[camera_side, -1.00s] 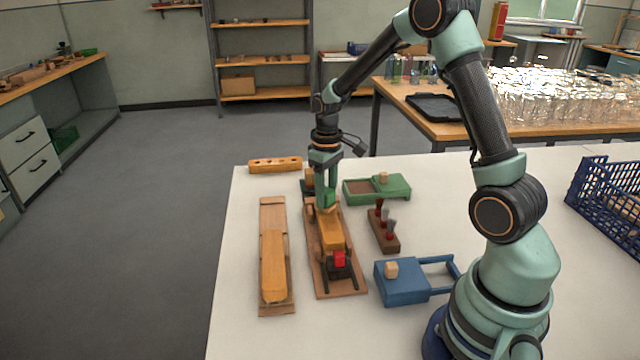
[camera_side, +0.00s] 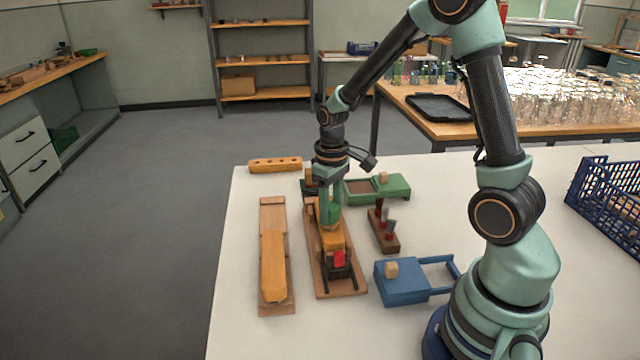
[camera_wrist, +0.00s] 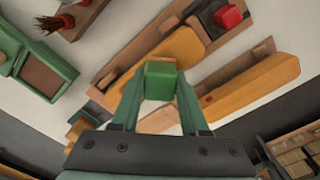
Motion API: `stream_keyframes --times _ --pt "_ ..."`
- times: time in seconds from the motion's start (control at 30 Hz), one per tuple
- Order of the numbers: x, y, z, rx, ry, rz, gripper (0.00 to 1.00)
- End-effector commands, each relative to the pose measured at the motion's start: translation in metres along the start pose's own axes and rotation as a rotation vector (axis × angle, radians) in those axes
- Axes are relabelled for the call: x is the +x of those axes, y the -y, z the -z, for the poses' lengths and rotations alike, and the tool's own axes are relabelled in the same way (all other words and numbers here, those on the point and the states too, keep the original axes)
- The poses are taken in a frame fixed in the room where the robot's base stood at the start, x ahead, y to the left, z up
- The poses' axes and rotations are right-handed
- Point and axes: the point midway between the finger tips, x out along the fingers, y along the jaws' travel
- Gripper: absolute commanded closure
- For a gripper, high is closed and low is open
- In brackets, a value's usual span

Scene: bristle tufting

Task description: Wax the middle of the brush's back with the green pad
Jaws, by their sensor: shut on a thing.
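My gripper (camera_side: 329,218) is shut on the green pad (camera_wrist: 160,80), which also shows between my fingers in the side view (camera_side: 333,212). The brush (camera_side: 333,241) is an orange wooden block lying back up on a brown fixture board (camera_side: 318,270), with a red-and-black clamp (camera_side: 339,258) at its near end. In the wrist view the brush (camera_wrist: 183,52) lies just beyond the pad. The pad is over or on the brush's back; I cannot tell if they touch. My fingers and the pad hide the brush's far part.
A second orange brush (camera_side: 274,265) lies on a wooden tray to the left. A green box (camera_side: 390,188), a brown tuft block (camera_side: 384,240) and a blue box (camera_side: 403,284) stand to the right. A holed wooden bar (camera_side: 275,165) is behind. The table's front left is clear.

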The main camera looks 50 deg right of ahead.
Motion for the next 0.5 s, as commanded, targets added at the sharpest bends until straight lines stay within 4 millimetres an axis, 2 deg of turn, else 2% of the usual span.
stream_keyframes --times 0.33,0.5 --pt "0.0 0.023 -0.023 -0.002 0.001 0.0 1.0" --pt "-0.022 0.022 -0.022 0.001 -0.004 -0.001 1.0"
